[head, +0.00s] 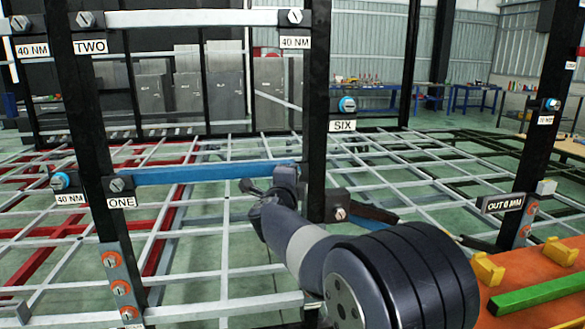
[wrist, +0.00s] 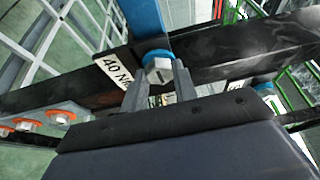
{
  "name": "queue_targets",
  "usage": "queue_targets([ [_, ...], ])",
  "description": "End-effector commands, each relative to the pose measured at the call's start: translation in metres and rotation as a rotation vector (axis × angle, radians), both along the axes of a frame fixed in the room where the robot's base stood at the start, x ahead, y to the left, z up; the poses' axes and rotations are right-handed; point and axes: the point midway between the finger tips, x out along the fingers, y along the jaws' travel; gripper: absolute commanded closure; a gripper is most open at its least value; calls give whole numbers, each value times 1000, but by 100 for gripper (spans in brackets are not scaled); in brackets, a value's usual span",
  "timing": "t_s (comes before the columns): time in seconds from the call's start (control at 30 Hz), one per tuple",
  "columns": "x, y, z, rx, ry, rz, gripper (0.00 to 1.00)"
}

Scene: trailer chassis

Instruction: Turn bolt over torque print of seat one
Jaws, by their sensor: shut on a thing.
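A blue bar (head: 215,173) spans two black posts by the ONE label (head: 121,202). In the wrist view, a grey bolt head with a blue washer (wrist: 157,66) sits at the end of this blue bar (wrist: 146,22). A white 40 NM print (wrist: 112,70) is beside the bolt, partly covered by a finger. My gripper (wrist: 159,80) is shut on the bolt head, one finger on each side. The bolt head's face has a dark line. In the head view my arm hides the fingertips and this bolt. Another blue-washered bolt (head: 60,181) and 40 NM print (head: 69,198) are at the left.
The SIX label (head: 342,126) and a blue-washered bolt (head: 347,104) are higher on the right post. Orange-washered bolts (head: 119,287) line the lower left plate. An orange bench (head: 540,270) with yellow blocks and a green bar (head: 535,294) stands at lower right.

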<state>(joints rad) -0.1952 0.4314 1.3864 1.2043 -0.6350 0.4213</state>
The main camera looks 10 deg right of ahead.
Motion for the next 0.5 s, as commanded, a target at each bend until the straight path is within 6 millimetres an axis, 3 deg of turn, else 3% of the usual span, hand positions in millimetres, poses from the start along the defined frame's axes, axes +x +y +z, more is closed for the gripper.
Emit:
queue_targets([
  [0.5,-1,-4,3,494,8,-9,96],
])
